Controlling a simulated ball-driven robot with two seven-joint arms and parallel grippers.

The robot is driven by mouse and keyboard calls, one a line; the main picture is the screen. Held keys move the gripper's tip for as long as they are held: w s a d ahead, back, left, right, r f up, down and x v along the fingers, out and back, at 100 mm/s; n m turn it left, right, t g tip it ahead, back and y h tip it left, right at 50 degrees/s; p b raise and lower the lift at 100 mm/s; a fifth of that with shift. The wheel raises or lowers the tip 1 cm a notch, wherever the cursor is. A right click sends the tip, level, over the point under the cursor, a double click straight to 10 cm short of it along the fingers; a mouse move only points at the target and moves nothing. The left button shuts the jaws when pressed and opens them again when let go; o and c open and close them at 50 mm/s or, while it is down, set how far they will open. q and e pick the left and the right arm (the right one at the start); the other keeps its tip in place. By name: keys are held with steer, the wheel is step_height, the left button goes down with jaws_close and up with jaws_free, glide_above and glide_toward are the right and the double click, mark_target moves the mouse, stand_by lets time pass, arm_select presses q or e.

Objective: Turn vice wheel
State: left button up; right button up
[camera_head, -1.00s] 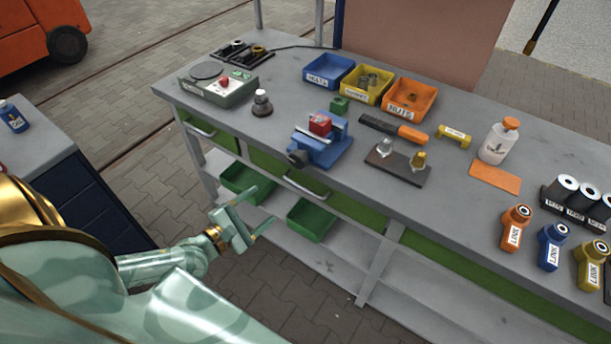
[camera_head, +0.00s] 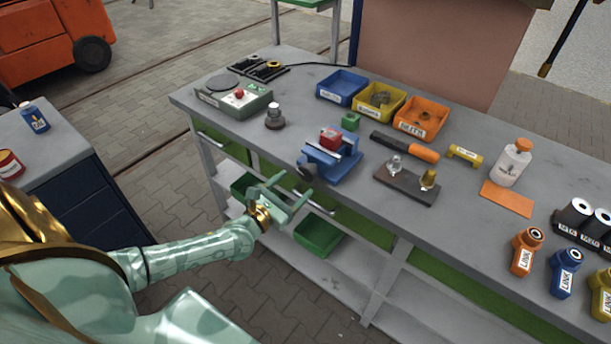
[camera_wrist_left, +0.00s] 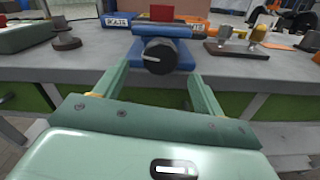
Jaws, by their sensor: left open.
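The blue vice (camera_head: 333,160) sits at the near edge of the grey workbench, with a red block (camera_head: 331,137) between its jaws. Its dark round wheel (camera_head: 307,172) is on its front, facing my left arm. My left gripper (camera_head: 293,185) is open and empty, just in front of and a little below the wheel, apart from it. In the left wrist view the vice wheel (camera_wrist_left: 159,56) shows beyond and between the two open fingers (camera_wrist_left: 152,85), with a pale mark on its face. The red block (camera_wrist_left: 162,13) shows above it. My right gripper is not in view.
The workbench edge (camera_head: 255,156) and a drawer handle lie near my left gripper. A grey control box (camera_head: 233,98) and a dark knobbed piece (camera_head: 274,118) stand left of the vice. A hammer-like tool (camera_head: 404,146) and a dark stand (camera_head: 405,184) lie to its right.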

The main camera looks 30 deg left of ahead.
mark_target(305, 176)
arm_select(q)
steer(key=w, duration=0.5)
steer(key=shift+w+d+b, duration=0.3)
steer(key=shift+w+b, duration=0.1)
steer(key=c, duration=1)
steer(key=shift+m, duration=0.4)
